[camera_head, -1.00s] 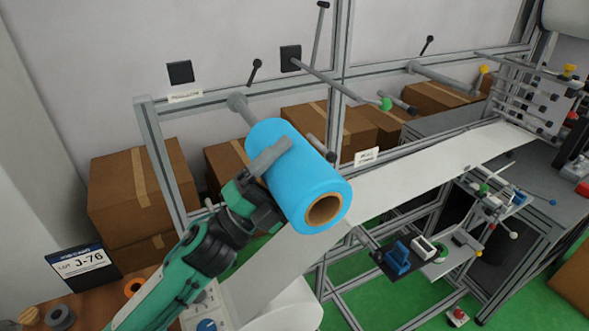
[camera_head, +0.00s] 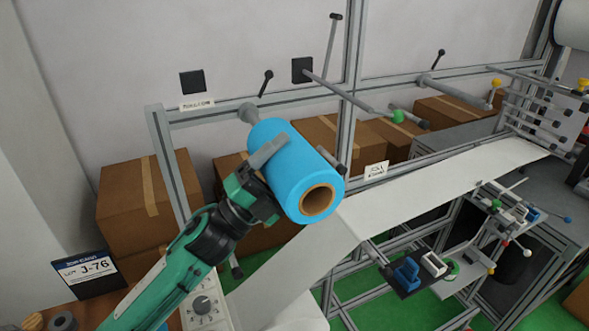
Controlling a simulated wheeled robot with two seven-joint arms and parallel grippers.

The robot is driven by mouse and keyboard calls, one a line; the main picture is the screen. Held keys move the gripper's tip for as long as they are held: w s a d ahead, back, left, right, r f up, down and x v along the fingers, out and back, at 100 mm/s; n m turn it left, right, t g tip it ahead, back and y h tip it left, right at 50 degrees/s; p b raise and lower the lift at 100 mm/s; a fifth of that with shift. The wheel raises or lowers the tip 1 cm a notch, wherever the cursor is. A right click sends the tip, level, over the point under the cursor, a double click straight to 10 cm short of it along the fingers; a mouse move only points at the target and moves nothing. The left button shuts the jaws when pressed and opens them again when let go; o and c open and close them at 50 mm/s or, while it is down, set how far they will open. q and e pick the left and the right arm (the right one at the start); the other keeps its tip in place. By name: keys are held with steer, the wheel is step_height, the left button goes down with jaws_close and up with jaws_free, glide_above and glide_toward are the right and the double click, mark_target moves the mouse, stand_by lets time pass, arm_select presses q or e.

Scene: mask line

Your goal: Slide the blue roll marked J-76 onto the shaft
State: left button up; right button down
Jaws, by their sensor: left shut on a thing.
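The blue roll (camera_head: 312,160) with a brown core is tilted, its open core end facing me. My left gripper (camera_head: 268,152) is shut on the roll, with a grey finger across its upper left side. A grey shaft (camera_head: 249,113) on the upper frame rail shows only its base end, just behind the roll's far end. The roll is roughly in line with it and covers the rest. I cannot tell whether the shaft is inside the core; no tip shows in the core opening. My right gripper is not in view.
A white web (camera_head: 430,185) runs beneath the roll and to the right. Cardboard boxes (camera_head: 125,205) stand behind the metal frame. Spools (camera_head: 62,321) lie at the lower left.

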arm_select(q)
steer(key=shift+w, duration=0.1)
stand_by(0.3)
steer(key=shift+w+a, duration=0.35)
steer(key=shift+w, duration=0.45)
steer(key=shift+w+a+b, duration=0.35)
steer(key=shift+w, duration=0.4)
steer(key=shift+w+a+b, duration=0.3)
steer(key=shift+w, duration=0.45)
steer(key=shift+r, duration=0.1)
steer(key=shift+w+a+b, duration=0.25)
steer(key=shift+w+a, duration=0.05)
steer(key=shift+w, duration=0.35)
steer(key=shift+w+a+b, duration=0.25)
steer(key=shift+w, duration=0.4)
steer(key=shift+w+a, duration=0.2)
steer(key=shift+w, duration=0.3)
steer(key=shift+w+a, duration=0.2)
steer(key=shift+w, duration=0.3)
steer(key=shift+b, duration=0.3)
steer(key=shift+w+a+b, duration=0.2)
steer(key=shift+w, duration=0.3)
steer(key=shift+w+a+b, duration=0.15)
steer(key=shift+w+a, duration=0.05)
steer(key=shift+w, duration=0.3)
